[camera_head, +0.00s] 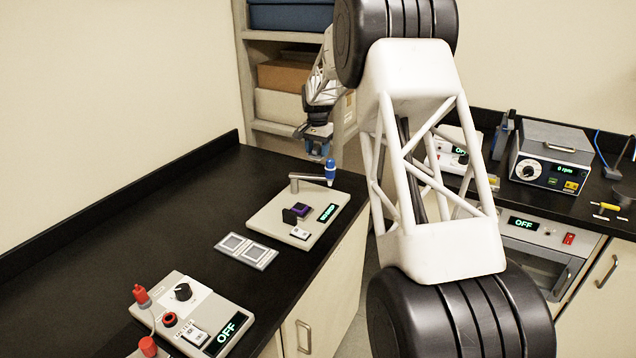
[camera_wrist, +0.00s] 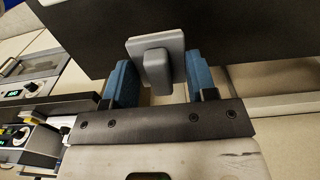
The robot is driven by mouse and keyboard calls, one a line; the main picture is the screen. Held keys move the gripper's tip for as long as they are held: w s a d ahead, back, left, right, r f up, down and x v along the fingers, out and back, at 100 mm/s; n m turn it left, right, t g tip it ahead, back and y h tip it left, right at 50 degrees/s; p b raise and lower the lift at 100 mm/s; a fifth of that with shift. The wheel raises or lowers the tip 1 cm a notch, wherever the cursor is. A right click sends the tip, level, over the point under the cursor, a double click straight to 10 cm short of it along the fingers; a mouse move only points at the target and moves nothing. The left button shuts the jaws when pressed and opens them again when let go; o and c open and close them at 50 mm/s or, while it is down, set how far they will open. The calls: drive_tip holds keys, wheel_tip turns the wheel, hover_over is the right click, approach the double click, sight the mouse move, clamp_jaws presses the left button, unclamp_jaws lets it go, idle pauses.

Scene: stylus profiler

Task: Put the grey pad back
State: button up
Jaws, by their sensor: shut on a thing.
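In the wrist view the grey pad (camera_wrist: 142,45), a square plate with a raised grip, sits between the blue fingers of my gripper (camera_wrist: 160,82), which is shut on it. In the head view my gripper (camera_head: 318,143) is above the far end of the left counter, near the profiler's blue-tipped arm; the pad cannot be made out there. The profiler (camera_head: 270,226) has a purple piece (camera_head: 301,209) on its stage and a lit green display. A pale holder (camera_head: 246,251) with two square places lies on the counter in front of it.
A device with red knobs (camera_head: 172,306) and an OFF display stands at the near end of the black counter (camera_head: 190,222). The profiler's metal arm (camera_head: 306,178) rises close to my gripper. Shelves with boxes (camera_head: 284,76) stand behind. Other instruments (camera_head: 551,157) occupy the right counter.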

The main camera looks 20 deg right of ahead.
drive_tip(key=shift+w+d, duration=0.15)
drive_tip(key=shift+d, duration=0.05)
drive_tip(key=shift+f, duration=2.55)
drive_tip(key=shift+f, duration=2.5)
drive_tip(key=shift+f, duration=0.15)
drive_tip(key=o, duration=1.3)
